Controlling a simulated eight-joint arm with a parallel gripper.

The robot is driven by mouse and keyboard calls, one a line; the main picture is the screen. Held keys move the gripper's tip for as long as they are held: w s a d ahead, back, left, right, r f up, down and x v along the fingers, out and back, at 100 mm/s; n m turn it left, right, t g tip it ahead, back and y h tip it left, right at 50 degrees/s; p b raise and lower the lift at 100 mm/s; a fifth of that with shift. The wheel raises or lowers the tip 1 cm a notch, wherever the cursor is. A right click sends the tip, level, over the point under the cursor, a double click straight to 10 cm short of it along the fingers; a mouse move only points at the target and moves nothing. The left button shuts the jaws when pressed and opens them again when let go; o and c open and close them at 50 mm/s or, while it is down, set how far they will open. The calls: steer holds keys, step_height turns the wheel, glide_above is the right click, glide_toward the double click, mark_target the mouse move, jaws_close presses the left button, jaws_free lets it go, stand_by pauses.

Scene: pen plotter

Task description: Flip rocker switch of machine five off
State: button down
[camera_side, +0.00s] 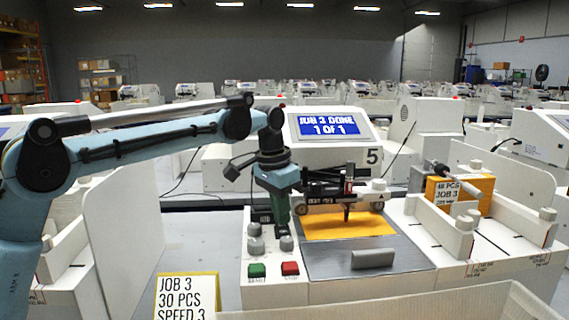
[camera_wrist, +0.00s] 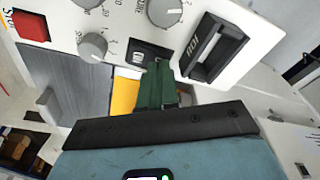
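Machine five (camera_side: 374,157) has a white body with a "5" beside its blue screen (camera_side: 326,123), which reads "JOB 3 DONE 1 OF 1". I cannot make out the switch in the side view. My gripper (camera_side: 281,222) points down over the control panel, near the grey knobs.
Grey knobs (camera_wrist: 92,46), a red stop button (camera_side: 290,268) and a green button (camera_side: 257,270) share the panel. A pen carriage (camera_side: 347,190) stands over the yellow sheet (camera_side: 350,226). A white bin (camera_side: 480,303) lies in front; a job card (camera_side: 186,296) stands left.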

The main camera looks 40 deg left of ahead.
steer(key=shift+r, duration=3.4)
steer(key=shift+s, duration=0.1)
steer(key=s+a+f+n+t, duration=0.1)
steer(key=s+f+t, duration=0.1)
steer(key=s+f, duration=0.5)
steer(key=s+a+f+n+t, duration=0.2)
steer(key=s+f, duration=0.5)
steer(key=s, duration=0.6)
steer(key=shift+s+f+t, duration=0.2)
steer(key=shift+s+t, duration=0.05)
steer(key=shift+t, duration=0.45)
